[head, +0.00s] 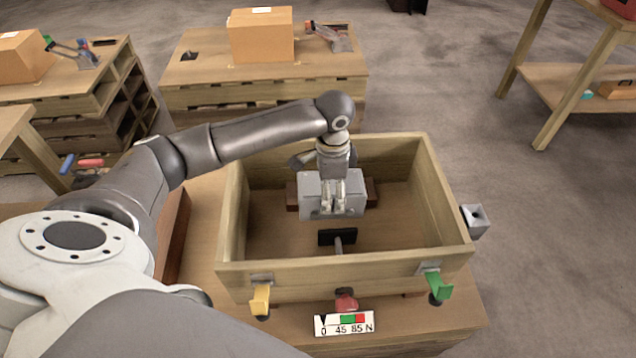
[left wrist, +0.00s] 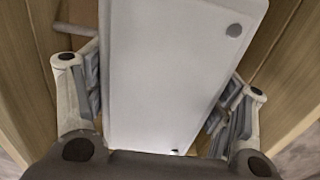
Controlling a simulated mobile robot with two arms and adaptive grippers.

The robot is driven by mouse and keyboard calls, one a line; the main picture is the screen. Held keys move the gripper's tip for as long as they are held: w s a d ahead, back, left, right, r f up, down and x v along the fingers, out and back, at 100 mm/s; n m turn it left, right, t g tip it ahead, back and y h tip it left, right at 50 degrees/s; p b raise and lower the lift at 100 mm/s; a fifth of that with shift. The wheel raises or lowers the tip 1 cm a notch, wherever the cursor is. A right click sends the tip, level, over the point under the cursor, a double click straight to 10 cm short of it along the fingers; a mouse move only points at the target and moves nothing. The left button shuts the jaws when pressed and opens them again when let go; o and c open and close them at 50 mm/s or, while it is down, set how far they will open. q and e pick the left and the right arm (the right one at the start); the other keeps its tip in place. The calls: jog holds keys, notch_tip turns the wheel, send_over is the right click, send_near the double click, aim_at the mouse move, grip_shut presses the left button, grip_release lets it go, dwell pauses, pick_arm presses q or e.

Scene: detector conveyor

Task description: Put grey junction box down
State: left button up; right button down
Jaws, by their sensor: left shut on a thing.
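The grey junction box (head: 318,190) is inside the wooden crate (head: 345,275), toward its back half in the head view. My left gripper (head: 345,200) reaches down from above and is shut on it. In the left wrist view the box (left wrist: 170,75) shows as a pale grey face between the two fingers (left wrist: 165,110). Whether the box touches the crate floor, I cannot tell. My right gripper is in neither view.
A brown block (head: 292,195) lies behind the box, and a black T-shaped piece (head: 338,238) is in front of it. Yellow (head: 260,299) and green (head: 437,287) latches sit on the crate's front. The crate's right floor is clear.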

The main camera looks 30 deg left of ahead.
pick_arm(q)
jog(key=shift+w+d+f, duration=0.2)
jog(key=shift+w+f, duration=0.7)
jog(key=shift+w, duration=0.05)
jog(key=shift+w+f, duration=0.2)
jog(key=shift+f, duration=1.6)
jog(key=shift+f, duration=0.6)
jog(key=o, duration=1.9)
jog(key=shift+s+f, duration=0.1)
jog(key=shift+o, duration=0.2)
notch_tip(320, 180, up, 13)
jog(key=shift+r, duration=0.15)
